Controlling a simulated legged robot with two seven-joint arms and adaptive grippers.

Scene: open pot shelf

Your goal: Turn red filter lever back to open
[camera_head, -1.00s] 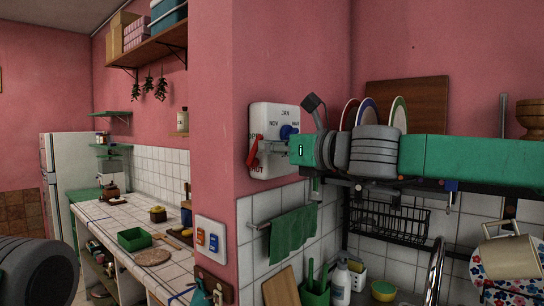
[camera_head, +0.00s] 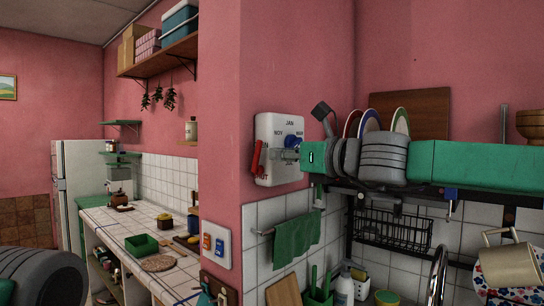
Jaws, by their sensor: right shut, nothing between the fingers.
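The red filter lever (camera_head: 257,158) is on the left side of a white wall box (camera_head: 279,126) with a blue knob (camera_head: 291,141) and printed month names. The lever stands nearly upright, its upper end over the place of the OPEN label; part of the SHUT label shows by its lower end. My left gripper is out of view.
A switch plate (camera_head: 214,243) and a green towel (camera_head: 298,238) are below the box. A tiled counter (camera_head: 110,222) is at left.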

